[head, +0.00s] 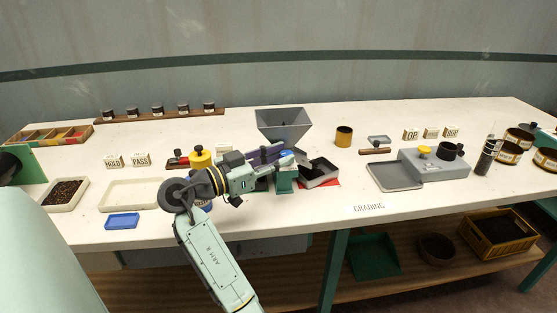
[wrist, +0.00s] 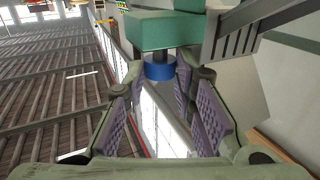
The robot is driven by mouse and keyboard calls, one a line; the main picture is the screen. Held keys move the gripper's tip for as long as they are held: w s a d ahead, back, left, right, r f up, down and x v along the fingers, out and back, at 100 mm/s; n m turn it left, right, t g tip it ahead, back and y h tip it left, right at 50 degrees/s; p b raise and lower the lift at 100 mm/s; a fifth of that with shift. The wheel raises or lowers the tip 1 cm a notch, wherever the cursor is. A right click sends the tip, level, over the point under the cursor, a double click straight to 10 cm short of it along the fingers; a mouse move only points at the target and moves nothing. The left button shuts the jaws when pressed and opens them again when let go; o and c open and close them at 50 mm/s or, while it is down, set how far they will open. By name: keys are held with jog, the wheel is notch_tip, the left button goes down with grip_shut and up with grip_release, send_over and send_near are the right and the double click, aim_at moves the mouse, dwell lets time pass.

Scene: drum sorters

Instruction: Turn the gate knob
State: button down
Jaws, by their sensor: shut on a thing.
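The gate knob (wrist: 159,70) is a blue round knob on a dark stem below a green block (wrist: 165,30) in the wrist view. My gripper (wrist: 162,78) has its two purple-padded fingers on either side of the knob and is shut on it. In the head view my gripper (head: 284,158) reaches in from the left to the small green sorter (head: 284,184) under the grey hopper (head: 283,124). A bit of blue shows at the fingertips there; the arm hides part of the sorter. The knob's turn angle cannot be told.
A dark tray (head: 320,172) on a red mat stands just right of the gripper. A yellow-topped black item (head: 200,158) and a blue dish (head: 122,221) are to the left. A grey box with a tray (head: 432,162) stands to the right. The bench front is mostly clear.

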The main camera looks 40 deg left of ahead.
dwell(0.4)
jog(key=c, duration=1.3)
grip_release()
jog(key=shift+v, duration=4)
jog(key=shift+w+a, duration=0.1)
